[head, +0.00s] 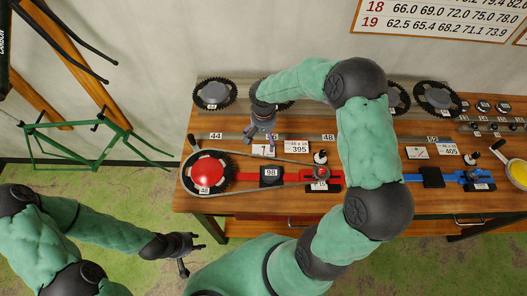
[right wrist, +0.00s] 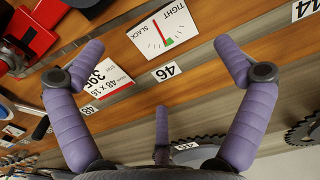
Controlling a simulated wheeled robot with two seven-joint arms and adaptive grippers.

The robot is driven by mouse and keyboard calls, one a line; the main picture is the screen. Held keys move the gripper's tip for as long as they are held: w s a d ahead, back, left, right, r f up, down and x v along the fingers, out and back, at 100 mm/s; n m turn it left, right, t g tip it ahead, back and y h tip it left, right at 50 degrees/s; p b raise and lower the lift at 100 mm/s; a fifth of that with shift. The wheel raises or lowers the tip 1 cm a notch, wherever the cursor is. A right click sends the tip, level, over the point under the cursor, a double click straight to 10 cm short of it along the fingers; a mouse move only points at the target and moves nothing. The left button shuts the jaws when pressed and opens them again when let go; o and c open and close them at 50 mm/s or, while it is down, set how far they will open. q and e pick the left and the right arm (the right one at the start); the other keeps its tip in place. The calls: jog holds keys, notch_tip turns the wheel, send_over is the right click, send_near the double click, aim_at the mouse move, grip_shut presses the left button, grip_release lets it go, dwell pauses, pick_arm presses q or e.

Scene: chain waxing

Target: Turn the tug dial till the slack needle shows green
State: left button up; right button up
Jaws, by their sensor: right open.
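The slack gauge is a white card marked SLACK and TIGHT (right wrist: 147,42) in the right wrist view. Its thin red needle (right wrist: 157,29) leans toward the middle of the card, and its tip appears off the small green patch. In the head view the gauge card (head: 264,151) lies on the bench below my right gripper (head: 262,138). That gripper is open and empty, its fingers spread either side of the gauge in the right wrist view (right wrist: 160,52). I cannot pick out the tug dial with certainty. My left gripper (head: 190,257) is open and empty, in front of the bench.
A chain runs around a red-centred chainring (head: 208,172) along a red rail (head: 245,177). A 395 card (head: 297,147) lies right of the gauge. A blue station (head: 412,178) and a yellow dish (head: 519,172) are farther right. Chainrings (head: 214,94) line the back.

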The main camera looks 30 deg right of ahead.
jog(key=shift+r, duration=0.1)
dwell(0.4)
notch_tip(320, 180, up, 10)
jog(key=p, duration=0.5)
jog(key=shift+p, duration=0.4)
jog(key=shift+s, duration=0.1)
